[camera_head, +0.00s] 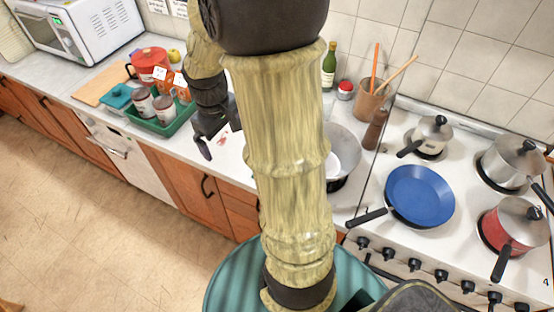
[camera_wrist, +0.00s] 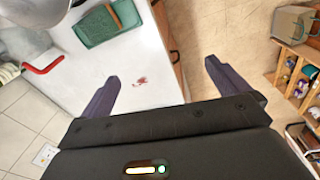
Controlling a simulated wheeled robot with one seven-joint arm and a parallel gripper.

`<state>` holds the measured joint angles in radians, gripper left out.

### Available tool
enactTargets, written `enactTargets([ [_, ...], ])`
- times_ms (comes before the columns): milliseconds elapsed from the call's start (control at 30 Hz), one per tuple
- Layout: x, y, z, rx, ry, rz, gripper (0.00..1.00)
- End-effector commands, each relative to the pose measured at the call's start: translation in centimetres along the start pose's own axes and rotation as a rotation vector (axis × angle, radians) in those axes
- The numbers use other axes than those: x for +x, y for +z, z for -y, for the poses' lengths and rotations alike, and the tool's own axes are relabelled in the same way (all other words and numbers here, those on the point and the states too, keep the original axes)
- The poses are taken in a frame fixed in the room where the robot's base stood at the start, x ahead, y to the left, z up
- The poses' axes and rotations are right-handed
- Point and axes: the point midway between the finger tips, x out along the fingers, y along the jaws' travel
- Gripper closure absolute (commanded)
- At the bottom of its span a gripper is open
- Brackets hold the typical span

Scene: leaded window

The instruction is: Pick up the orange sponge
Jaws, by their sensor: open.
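I cannot make out an orange sponge in either view. My arm hides part of the counter in the head view. My gripper (camera_head: 218,134) hangs over the white counter (camera_head: 190,148), to the right of the green tray. In the wrist view my gripper (camera_wrist: 160,88) shows its two dark fingers wide apart with nothing between them. A red mark (camera_wrist: 140,81) lies on the counter beyond the fingers. A flat green object (camera_wrist: 105,24) lies further up that view near the counter edge; I cannot tell what it is.
Right of my arm are a metal pan (camera_head: 343,152), a utensil pot (camera_head: 370,100) and a stove with a blue pan (camera_head: 419,194). Counter around the red mark is clear.

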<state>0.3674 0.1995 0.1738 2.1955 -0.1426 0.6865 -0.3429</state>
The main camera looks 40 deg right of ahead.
Motion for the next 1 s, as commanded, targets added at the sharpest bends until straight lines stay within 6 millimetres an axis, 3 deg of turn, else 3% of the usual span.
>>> enactTargets([
  [33,1.1,-0.3,-1.8,-0.018,-0.002,0.021,0.0],
  [300,3.0,0.4,-11.0,-0.156,-0.037,0.132,0.0],
  [433,3.3,1.3,-14.2,-0.197,-0.058,0.163,0.0],
  [600,3.2,1.9,-15.6,-0.218,-0.068,0.178,0.0],
  [1000,4.0,2.0,-15.5,-0.219,-0.07,0.18,0.0],
])
